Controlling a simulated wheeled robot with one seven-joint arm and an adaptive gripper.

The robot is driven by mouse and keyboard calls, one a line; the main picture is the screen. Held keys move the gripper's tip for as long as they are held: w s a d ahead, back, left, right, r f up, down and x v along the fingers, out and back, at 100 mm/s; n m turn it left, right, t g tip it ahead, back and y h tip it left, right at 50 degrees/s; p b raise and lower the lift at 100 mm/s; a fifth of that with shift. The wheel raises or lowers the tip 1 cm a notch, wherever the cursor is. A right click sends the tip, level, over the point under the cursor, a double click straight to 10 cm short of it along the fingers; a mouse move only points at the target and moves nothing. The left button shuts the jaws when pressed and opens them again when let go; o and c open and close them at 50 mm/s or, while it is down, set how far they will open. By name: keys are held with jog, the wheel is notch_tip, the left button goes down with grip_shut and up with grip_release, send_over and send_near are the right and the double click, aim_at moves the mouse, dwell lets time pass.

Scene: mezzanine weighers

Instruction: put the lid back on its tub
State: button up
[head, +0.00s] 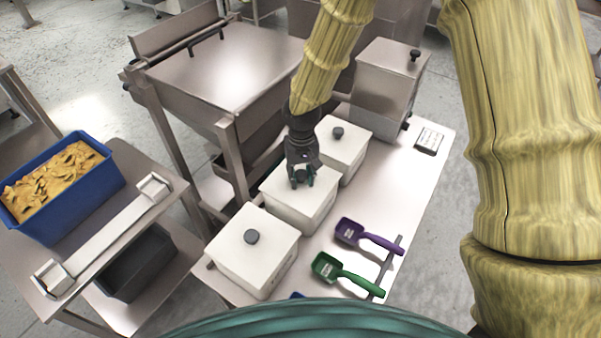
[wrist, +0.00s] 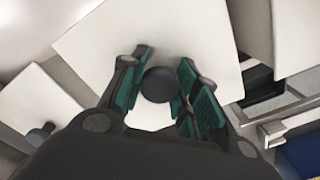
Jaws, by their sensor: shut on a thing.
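Three white tubs stand in a row on the steel table. My gripper (head: 301,178) is over the middle tub (head: 292,211), shut on the dark round knob (wrist: 160,85) of a white square lid (wrist: 190,35). In the head view the lid lies over the middle tub's top, roughly in line with it; I cannot tell whether it is fully seated or slightly raised. The near tub (head: 250,270) has a lid with a grey knob (head: 251,237). The far tub (head: 352,165) also has a lid with a dark knob (head: 338,132).
A purple scoop (head: 350,232) and a green scoop (head: 326,267) lie right of the tubs, by a dark bar. A steel canister (head: 384,85) stands at the back. A blue crate (head: 88,205) of orange-brown pieces is on a cart at left.

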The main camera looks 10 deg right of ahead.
aim_at(301, 173)
jog(key=shift+s+r, duration=0.1)
jog(key=shift+s, duration=0.15)
jog(key=shift+w+f, duration=0.3)
jog(key=o, duration=0.8)
jog(key=shift+w+f, duration=0.1)
jog(key=shift+w, duration=0.1)
jog(key=shift+c, duration=0.2)
jog(key=shift+o, duration=1.3)
jog(key=shift+s+r, duration=0.2)
jog(key=shift+s, duration=0.1)
jog(key=shift+w, duration=0.2)
notch_tip(301, 173, up, 12)
jog(key=b, duration=0.3)
